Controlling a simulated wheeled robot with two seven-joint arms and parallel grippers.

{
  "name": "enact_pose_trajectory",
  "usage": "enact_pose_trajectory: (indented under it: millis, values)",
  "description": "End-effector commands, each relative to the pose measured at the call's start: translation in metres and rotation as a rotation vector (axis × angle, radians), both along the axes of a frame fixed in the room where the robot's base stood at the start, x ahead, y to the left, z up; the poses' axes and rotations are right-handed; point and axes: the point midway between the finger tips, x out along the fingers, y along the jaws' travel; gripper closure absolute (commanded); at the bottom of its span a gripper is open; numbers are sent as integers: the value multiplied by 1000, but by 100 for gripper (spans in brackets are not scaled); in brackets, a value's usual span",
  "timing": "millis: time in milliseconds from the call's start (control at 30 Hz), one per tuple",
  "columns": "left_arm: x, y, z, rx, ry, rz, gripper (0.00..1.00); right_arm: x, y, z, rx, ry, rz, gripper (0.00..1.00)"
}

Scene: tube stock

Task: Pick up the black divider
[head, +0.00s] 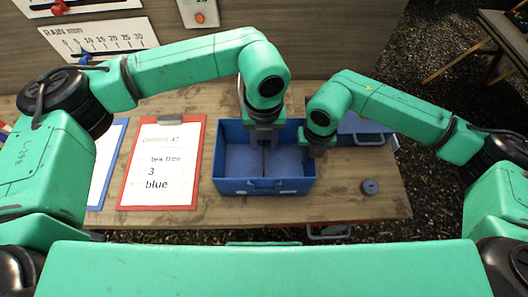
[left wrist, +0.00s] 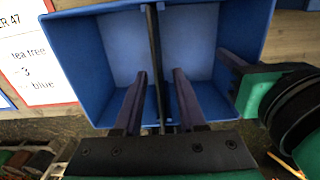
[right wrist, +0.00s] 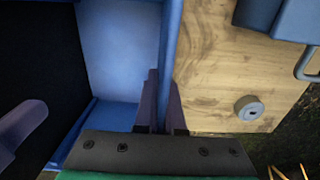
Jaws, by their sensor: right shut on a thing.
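The black divider (left wrist: 153,50) stands upright across the middle of the blue box, splitting it into two compartments. In the head view it is a thin dark line (head: 263,162), and in the right wrist view its broad face (right wrist: 38,70) shows at left. My left gripper (left wrist: 160,78) is open, with one finger on each side of the divider and a gap to it. It also shows over the box in the head view (head: 264,142). My right gripper (right wrist: 160,80) is shut on the right wall of the blue box (right wrist: 170,35); in the head view it is at that wall (head: 309,150).
A red clipboard (head: 122,180) with a printed order sheet lies left of the box. A blue clipboard (head: 98,195) lies further left. A grey round piece (head: 370,187) and a blue container (head: 358,124) are right of the box. Both compartments look empty.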

Motion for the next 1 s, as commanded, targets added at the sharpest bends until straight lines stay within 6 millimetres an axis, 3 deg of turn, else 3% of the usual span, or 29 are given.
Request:
enact_pose_trajectory:
  millis: [133,367,500,867,1000]
  values:
    - [-1,0,-27,1,3,1,60,0,0,0,1,0,0,100]
    - [0,0,-33,-1,0,1,60,0,0,0,1,0,0,100]
    - [0,0,-33,-1,0,1,100,0,0,0,1,0,0,100]
    - [0,0,-31,-1,0,2,100,0,0,0,1,0,0,100]
    - [1,0,-12,-3,-3,2,100,0,0,0,1,0,0,100]
